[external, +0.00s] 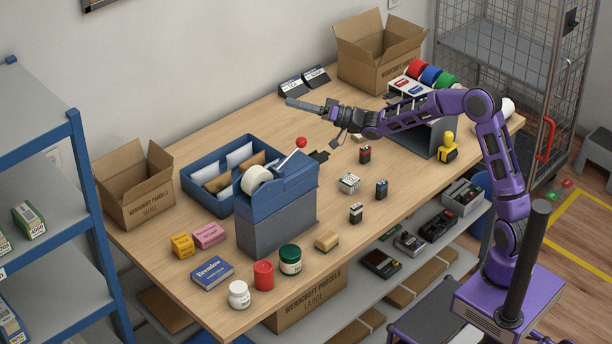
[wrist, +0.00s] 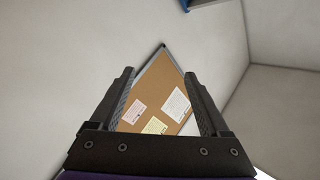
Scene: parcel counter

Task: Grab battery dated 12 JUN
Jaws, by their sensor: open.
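Three small block-shaped batteries stand on the counter to the right of the blue tape dispenser in the external view: a red and black battery (external: 365,155), a blue and black battery (external: 382,190) and a pale-topped dark battery (external: 356,213). Their printed dates are too small to read. My gripper (external: 300,105) is open and empty, held above the far part of the counter and pointing left, away from the batteries. In the wrist view its two fingers (wrist: 158,80) stand apart, with only the wall and a cork board beyond; no battery shows there.
A white patterned block (external: 349,183) stands among the batteries. The tape dispenser (external: 278,205) with its red-knobbed lever stands to their left. A yellow stamp-like object (external: 448,148) is to their right. Jars (external: 290,260) and boxes crowd the near left. Bare counter surrounds the batteries.

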